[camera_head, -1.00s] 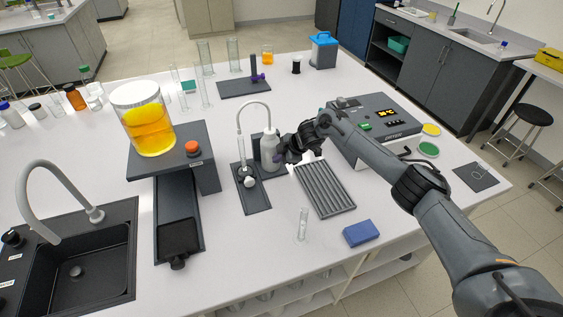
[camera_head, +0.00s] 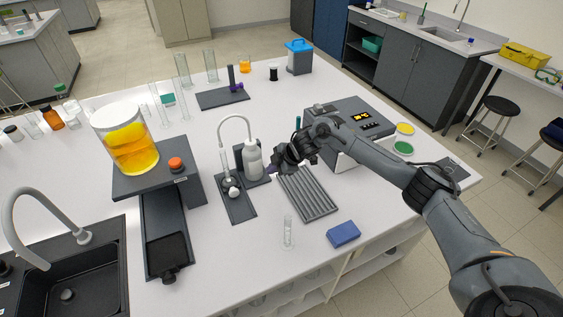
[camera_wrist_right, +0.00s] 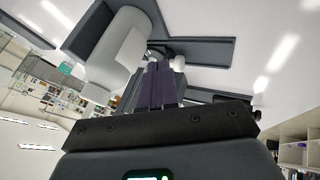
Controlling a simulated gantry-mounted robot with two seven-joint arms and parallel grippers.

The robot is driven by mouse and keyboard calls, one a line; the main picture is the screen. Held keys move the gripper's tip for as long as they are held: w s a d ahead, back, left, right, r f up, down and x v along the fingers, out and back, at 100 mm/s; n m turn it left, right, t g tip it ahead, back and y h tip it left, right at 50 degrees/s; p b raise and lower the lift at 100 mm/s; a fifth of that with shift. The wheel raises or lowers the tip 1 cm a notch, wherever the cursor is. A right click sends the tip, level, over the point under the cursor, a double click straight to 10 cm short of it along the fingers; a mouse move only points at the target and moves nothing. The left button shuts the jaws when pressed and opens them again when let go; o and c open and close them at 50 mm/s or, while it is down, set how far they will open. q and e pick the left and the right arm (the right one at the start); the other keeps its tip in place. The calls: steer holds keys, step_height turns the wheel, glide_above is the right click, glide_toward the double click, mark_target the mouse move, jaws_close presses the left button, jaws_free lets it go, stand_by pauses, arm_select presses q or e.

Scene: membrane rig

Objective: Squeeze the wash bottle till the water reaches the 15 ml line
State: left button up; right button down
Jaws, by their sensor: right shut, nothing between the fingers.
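The white wash bottle (camera_head: 252,164) stands upright on a dark base, with its curved spout arching left over a small clear tube (camera_head: 227,165) in a dark stand (camera_head: 237,207). The water level and the 15 ml line are too small to read. My right gripper (camera_head: 271,169) is just right of the bottle, its purple fingers shut with nothing between them. In the right wrist view the shut fingers (camera_wrist_right: 155,85) point toward the large pale bottle (camera_wrist_right: 115,48); I cannot tell whether they touch it. My left gripper is not in view.
A grooved dark tray (camera_head: 308,193) lies right of the stand, below my right arm. A clear tube (camera_head: 288,232) and a blue block (camera_head: 343,235) sit in front. Left are a platform with a yellow-filled jar (camera_head: 132,152) and a sink (camera_head: 75,270). A grey device (camera_head: 350,120) stands behind my arm.

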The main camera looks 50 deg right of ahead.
steer(key=v, duration=0.4)
steer(key=shift+s+r, duration=0.1)
steer(key=shift+s, duration=0.1)
stand_by(1.0)
stand_by(0.6)
